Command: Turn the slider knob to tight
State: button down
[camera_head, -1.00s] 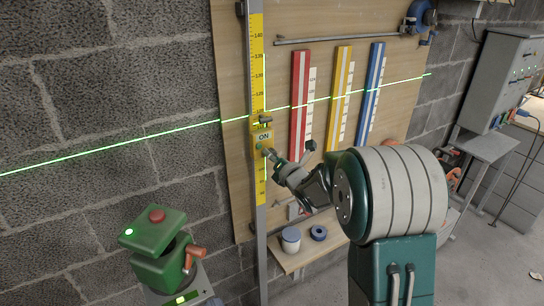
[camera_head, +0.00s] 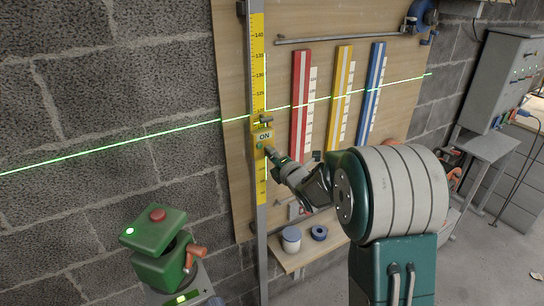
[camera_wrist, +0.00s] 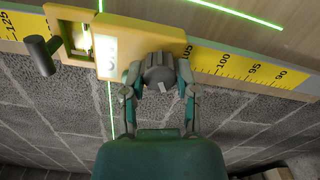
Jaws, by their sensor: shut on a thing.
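The yellow slider (camera_head: 263,137) with a lit ON panel sits on the upright yellow measuring rail (camera_head: 257,60). In the wrist view the slider body (camera_wrist: 104,24) shows close up. Its dark grey knob (camera_wrist: 160,70) with a pale mark sits between my two fingers. My gripper (camera_wrist: 159,80) is shut on this knob, a finger on each side. In the head view my gripper (camera_head: 270,152) meets the slider's lower front, and the knob is mostly hidden there. A second dark cylindrical part (camera_wrist: 39,55) sticks out at the slider's other end.
A green laser unit (camera_head: 160,245) stands at lower left and casts a green line across the wall. Red (camera_head: 300,105), yellow (camera_head: 340,97) and blue (camera_head: 372,92) strips hang on the board. A small shelf (camera_head: 300,262) holds a jar (camera_head: 291,240) and a blue ring (camera_head: 319,233).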

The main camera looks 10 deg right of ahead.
jog(key=m, duration=0.5)
jog(key=shift+r+m, duration=0.1)
jog(key=shift+m, duration=0.2)
jog(key=m, duration=0.6)
jog(key=shift+d, duration=0.1)
jog(key=m, duration=0.5)
jog(key=shift+m, duration=0.4)
jog(key=m, duration=0.5)
jog(key=shift+d+m, duration=0.1)
jog(key=shift+m, duration=0.2)
jog(key=shift+c, duration=1.9)
grip_release()
jog(key=shift+w, duration=0.1)
